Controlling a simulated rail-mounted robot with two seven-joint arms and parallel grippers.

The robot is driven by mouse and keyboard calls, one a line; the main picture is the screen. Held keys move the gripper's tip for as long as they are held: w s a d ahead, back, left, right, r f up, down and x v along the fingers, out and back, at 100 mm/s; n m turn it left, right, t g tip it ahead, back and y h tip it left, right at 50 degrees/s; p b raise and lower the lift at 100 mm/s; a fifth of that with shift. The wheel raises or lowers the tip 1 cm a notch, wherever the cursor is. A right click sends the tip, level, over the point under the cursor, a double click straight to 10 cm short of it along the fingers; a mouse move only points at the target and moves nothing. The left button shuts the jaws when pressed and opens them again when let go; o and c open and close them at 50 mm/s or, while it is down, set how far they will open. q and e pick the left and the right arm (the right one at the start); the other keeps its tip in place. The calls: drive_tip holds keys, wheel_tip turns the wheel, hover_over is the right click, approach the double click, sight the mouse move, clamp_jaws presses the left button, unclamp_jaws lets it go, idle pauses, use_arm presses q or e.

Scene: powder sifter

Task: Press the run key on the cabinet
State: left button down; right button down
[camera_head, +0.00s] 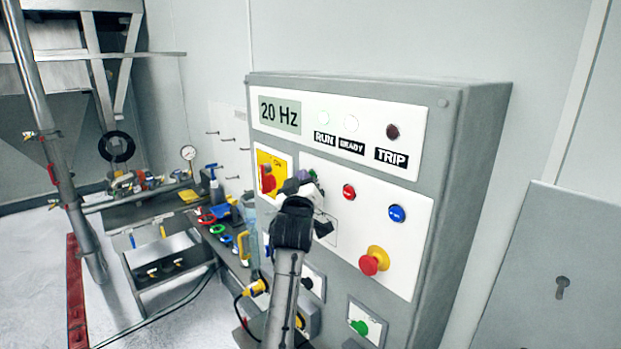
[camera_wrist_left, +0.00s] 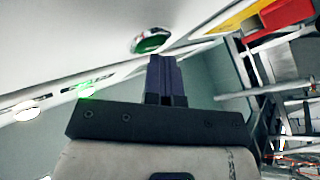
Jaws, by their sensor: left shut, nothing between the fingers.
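The cabinet (camera_head: 345,252) shows a "20 Hz" display (camera_head: 279,113) and RUN, READY and TRIP labels. A green key, taken as the run key (camera_head: 313,173), sits on the white panel, partly hidden behind my left gripper (camera_head: 301,181). In the left wrist view the green key (camera_wrist_left: 151,41) has a pale metal rim. My left gripper (camera_wrist_left: 163,62) is shut and empty, its dark purple fingertips right by the key's lower edge. I cannot tell whether they touch it. My right gripper is not in view.
A red key (camera_head: 349,192), a blue key (camera_head: 397,213) and a red mushroom button (camera_head: 374,261) on a yellow base share the panel. A red rotary switch (camera_head: 267,179) is at left. A bench with tools and a gauge (camera_head: 188,153) stands left of the cabinet.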

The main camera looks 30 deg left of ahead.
use_arm(q)
drive_tip(key=shift+s, duration=0.1)
drive_tip(key=shift+s+a, duration=0.2)
drive_tip(key=shift+s, duration=0.45)
drive_tip(key=shift+s+a+p, duration=0.2)
drive_tip(key=shift+s+p, duration=0.1)
drive_tip(key=shift+s, duration=0.5)
drive_tip(key=shift+s+a+p, duration=0.25)
drive_tip(key=shift+s+p, duration=0.1)
drive_tip(key=shift+s, duration=0.45)
drive_tip(key=shift+s+a+p, duration=0.2)
drive_tip(key=shift+s+p, duration=0.1)
drive_tip(key=shift+s, duration=0.5)
